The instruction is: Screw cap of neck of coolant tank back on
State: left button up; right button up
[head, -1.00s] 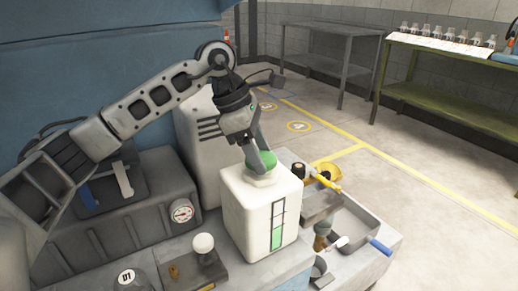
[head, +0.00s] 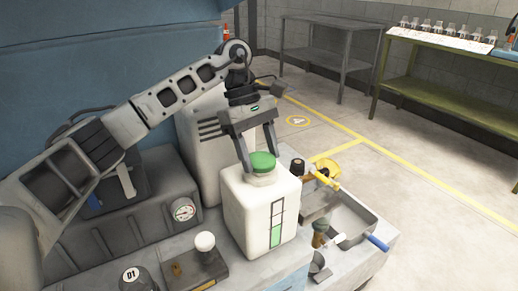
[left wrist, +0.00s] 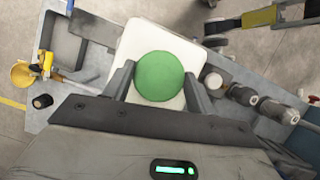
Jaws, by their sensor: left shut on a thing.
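The coolant tank (head: 246,215) is a white box with a green level gauge on its front, standing on the bench. The green round cap (head: 262,160) sits level on top of its short neck (head: 263,178). My left gripper (head: 259,163) points down from above, its two fingers on opposite sides of the cap, shut on it. In the left wrist view the green cap (left wrist: 160,76) lies between the fingers over the white tank top (left wrist: 131,44). The thread under the cap is hidden. My right gripper is in neither view.
A metal tray (head: 352,220) with a blue handle and a yellow funnel (head: 328,168) are right of the tank. A white-topped knob (head: 205,241) and a dark bottle (head: 133,280) stand in front left. A dark housing with a gauge (head: 182,209) is at left.

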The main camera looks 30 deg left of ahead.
pick_arm(q)
jog(key=shift+m+g, duration=0.4)
jog(key=shift+m, duration=0.7)
jog(key=m+y, duration=0.1)
jog(key=m, duration=0.1)
jog(key=shift+w+d+m+g, duration=0.1)
jog(key=shift+m+g, duration=0.2)
jog(key=shift+g, duration=0.1)
jog(key=shift+r+m+y, duration=0.1)
jog(key=shift+m+y, duration=0.2)
jog(key=shift+m, duration=0.5)
jog(key=shift+g+p, duration=0.3)
jog(key=shift+p, duration=0.15)
jog(key=shift+f+m, duration=0.2)
jog(key=shift+m, duration=0.2)
